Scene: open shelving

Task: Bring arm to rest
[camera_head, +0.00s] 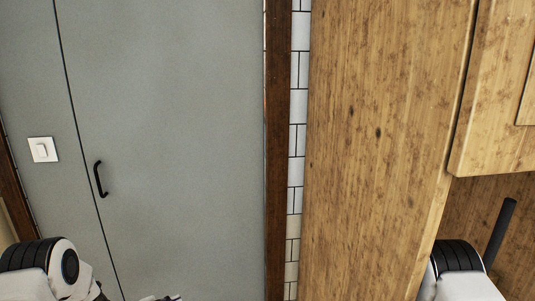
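My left arm shows at the bottom left corner as a white and black joint, in front of the grey door. A small pale piece shows at the bottom edge to its right, too cut off to identify. My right arm shows at the bottom right as a white link with a black ribbed joint, in front of the wooden cabinet. Neither gripper can be made out in the picture, and nothing held is visible.
A grey door (180,130) with a black handle (101,179) fills the left. A white switch (42,150) is beside it. A brown post (277,150) and white tiles (298,110) separate it from a tall wooden panel (375,150). A black bar (500,234) stands right.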

